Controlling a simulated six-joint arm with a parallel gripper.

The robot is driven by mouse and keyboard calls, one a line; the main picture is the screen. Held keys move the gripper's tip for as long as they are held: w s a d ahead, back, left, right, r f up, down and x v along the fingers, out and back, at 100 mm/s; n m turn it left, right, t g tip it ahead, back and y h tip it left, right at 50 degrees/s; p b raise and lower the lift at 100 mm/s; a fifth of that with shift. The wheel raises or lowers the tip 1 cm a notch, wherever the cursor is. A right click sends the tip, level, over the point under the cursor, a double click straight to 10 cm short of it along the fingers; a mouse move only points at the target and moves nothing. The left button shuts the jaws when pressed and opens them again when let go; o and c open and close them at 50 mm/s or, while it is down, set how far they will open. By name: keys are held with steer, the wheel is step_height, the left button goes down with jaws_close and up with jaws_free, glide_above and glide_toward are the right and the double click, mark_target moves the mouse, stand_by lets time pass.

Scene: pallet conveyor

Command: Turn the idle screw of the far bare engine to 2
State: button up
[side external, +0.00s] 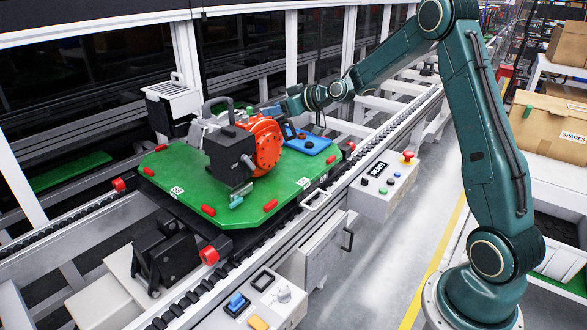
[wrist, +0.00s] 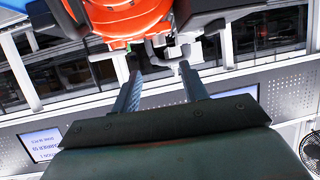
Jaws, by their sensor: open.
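In the side view, an engine with a round orange housing (side external: 266,143) and a black block (side external: 229,155) stands on the green pallet (side external: 180,185). Grey metal parts (side external: 203,130) show behind it; I cannot tell whether they belong to a second engine. My gripper (side external: 268,110) is at the back of the orange housing, its tips partly hidden. In the wrist view, my gripper (wrist: 162,70) is open, with two separated fingers pointing at grey pipe-like parts (wrist: 170,47) below the orange housing (wrist: 115,18). Nothing is visible held between the fingers. I cannot make out the idle screw or its scale.
A blue tray (side external: 308,144) lies on the pallet beside the engine. Small red blocks (side external: 270,206) line the pallet edges. A control box (side external: 385,188) with buttons stands beside the conveyor rail. A white vented box (side external: 172,90) stands behind the pallet.

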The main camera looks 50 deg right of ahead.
mark_target(247, 116)
steer(key=x, duration=1.1)
steer(key=shift+c, duration=0.4)
jaws_close()
steer(key=shift+d+n+y, duration=0.15)
steer(key=shift+n+y, duration=0.45)
steer(key=shift+y, duration=0.2)
steer(key=shift+n+g+y, duration=0.3)
steer(key=shift+n+y, duration=0.3)
steer(key=shift+y, duration=0.1)
steer(key=shift+w+d+n+g+y, duration=0.1)
steer(key=shift+n+g+y, duration=0.3)
steer(key=shift+n+y, duration=0.2)
steer(key=shift+n+g+y, duration=0.7)
steer(key=shift+n+y, duration=0.4)
steer(key=shift+y, duration=0.1)
